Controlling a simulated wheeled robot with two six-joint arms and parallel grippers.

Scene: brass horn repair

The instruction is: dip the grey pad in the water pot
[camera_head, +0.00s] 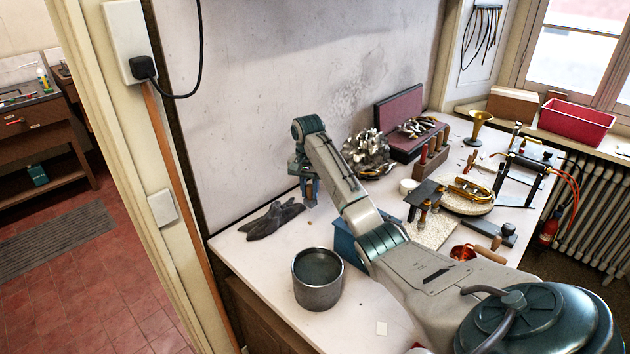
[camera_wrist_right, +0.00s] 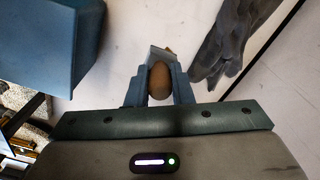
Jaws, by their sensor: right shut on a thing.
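My right gripper (camera_head: 310,194) is above the back of the bench, near the wall, behind the water pot. In the right wrist view it (camera_wrist_right: 160,70) is shut on a brown, rounded, wooden-looking thing (camera_wrist_right: 160,82), seen nearly end-on. A pale grey piece shows just beyond it; I cannot tell whether that is the grey pad or part of the fingers. The water pot (camera_head: 318,294) is a round grey metal pot, upright near the bench's front left edge, with dark liquid inside. It is apart from the gripper. My left gripper is not in view.
Dark grey gloves (camera_head: 271,220) lie left of my gripper and show in the wrist view (camera_wrist_right: 232,35). A blue box (camera_head: 346,243) stands right of the pot, under my arm. Tools and brass parts crowd the bench's right side.

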